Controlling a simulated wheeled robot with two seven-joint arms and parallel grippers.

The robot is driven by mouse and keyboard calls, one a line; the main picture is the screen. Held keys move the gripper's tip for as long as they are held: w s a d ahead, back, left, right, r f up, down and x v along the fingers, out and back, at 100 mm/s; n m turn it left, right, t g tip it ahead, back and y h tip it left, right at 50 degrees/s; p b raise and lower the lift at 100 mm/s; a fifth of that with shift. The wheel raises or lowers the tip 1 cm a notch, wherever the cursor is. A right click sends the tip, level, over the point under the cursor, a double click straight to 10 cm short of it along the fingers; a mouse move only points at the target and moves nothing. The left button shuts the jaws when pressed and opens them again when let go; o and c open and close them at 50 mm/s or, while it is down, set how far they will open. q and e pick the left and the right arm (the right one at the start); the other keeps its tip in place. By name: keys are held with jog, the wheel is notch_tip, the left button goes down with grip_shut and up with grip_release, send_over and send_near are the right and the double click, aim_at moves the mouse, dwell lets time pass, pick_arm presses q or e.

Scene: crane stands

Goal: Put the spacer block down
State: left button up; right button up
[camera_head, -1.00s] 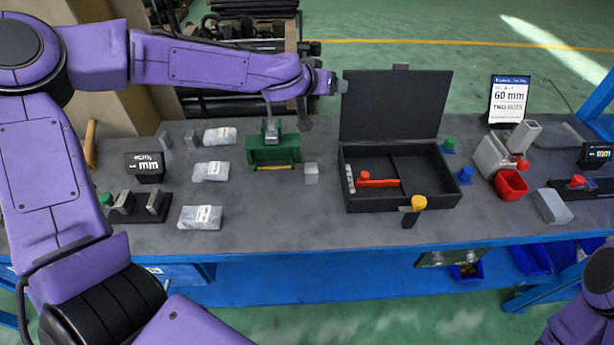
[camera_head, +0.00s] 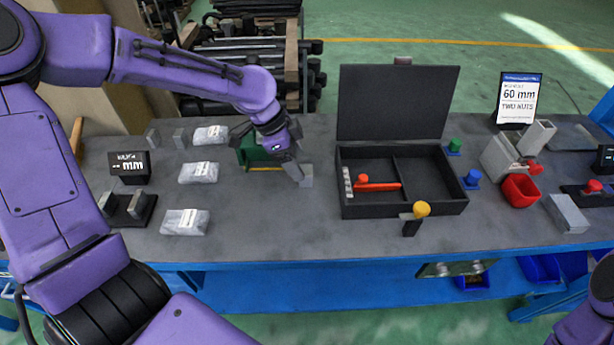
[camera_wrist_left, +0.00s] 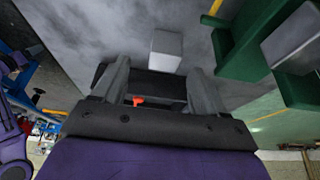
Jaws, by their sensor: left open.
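A small light grey block, which I take for the spacer block (camera_head: 308,177), stands on the bench to the right of the green fixture (camera_head: 250,155). My left gripper (camera_head: 297,172) is low at the block and partly covers it in the head view. In the left wrist view the block (camera_wrist_left: 166,50) lies just ahead of the open fingers (camera_wrist_left: 158,72), roughly in line with the gap between them. I cannot tell whether they touch it. The green fixture (camera_wrist_left: 235,50) holds a grey piece at the right. My right gripper is out of view.
An open black case (camera_head: 400,205) with a red tool (camera_head: 378,186) lies right of the block. Several wrapped packets (camera_head: 185,222) lie left. The bench front between packets and case is clear.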

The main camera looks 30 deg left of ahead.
aim_at(304, 170)
pick_arm(q)
jog(key=shift+d+f, duration=0.1)
jog(key=shift+f, duration=0.35)
jog(key=x, duration=0.2)
jog(key=w+x, duration=0.1)
jog(key=x, duration=0.1)
jog(key=shift+w+f+p, duration=0.1)
jog(key=shift+f+p, duration=0.2)
jog(key=shift+p, duration=0.05)
jog(key=shift+r, duration=0.1)
jog(key=c, duration=1.3)
